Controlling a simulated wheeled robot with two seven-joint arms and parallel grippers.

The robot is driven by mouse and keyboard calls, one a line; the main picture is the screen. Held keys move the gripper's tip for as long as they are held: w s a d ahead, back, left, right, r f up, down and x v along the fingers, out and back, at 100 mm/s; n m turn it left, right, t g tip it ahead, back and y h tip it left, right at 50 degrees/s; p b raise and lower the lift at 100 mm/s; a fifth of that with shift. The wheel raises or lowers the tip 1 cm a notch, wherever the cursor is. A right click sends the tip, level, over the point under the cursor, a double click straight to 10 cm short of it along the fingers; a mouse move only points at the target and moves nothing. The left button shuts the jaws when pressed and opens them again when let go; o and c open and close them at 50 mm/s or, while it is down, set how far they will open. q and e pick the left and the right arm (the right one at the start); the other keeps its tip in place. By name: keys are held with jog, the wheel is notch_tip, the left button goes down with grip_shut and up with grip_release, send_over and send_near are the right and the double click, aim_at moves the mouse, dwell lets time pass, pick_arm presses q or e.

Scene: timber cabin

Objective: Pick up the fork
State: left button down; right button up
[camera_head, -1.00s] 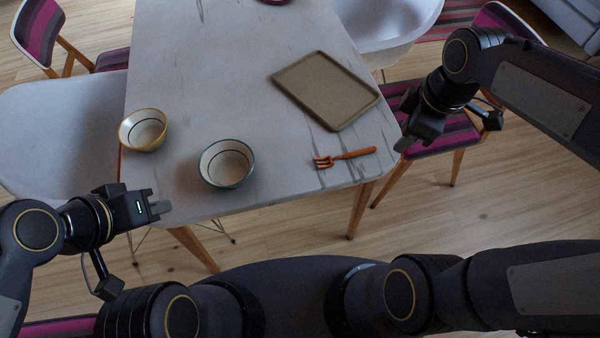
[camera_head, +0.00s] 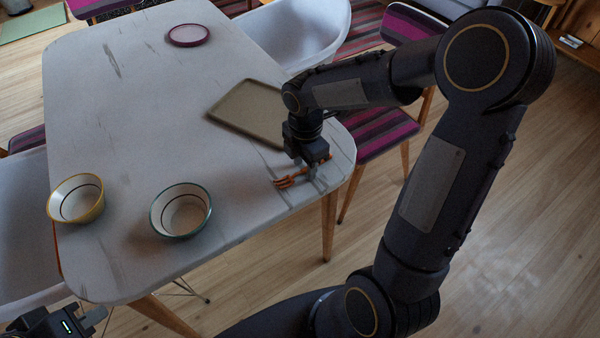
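The orange-brown fork (camera_head: 288,181) lies near the table's front right corner, its tines pointing left. My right gripper (camera_head: 311,172) points down right over the fork's handle, and its fingers hide part of the handle. I cannot tell whether the fingers are closed on it. The fork appears to be at table level. My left gripper (camera_head: 92,318) is at the bottom left, off the table's front edge and far from the fork; its fingers are partly seen.
A tan tray (camera_head: 240,108) lies just behind my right gripper. A yellow-rimmed bowl (camera_head: 78,199) and a teal-rimmed bowl (camera_head: 181,211) stand on the table (camera_head: 130,120) to the left. A purple plate (camera_head: 188,36) lies at the back. Chairs surround the table.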

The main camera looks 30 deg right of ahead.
jog(key=shift+c, duration=0.3)
grip_shut()
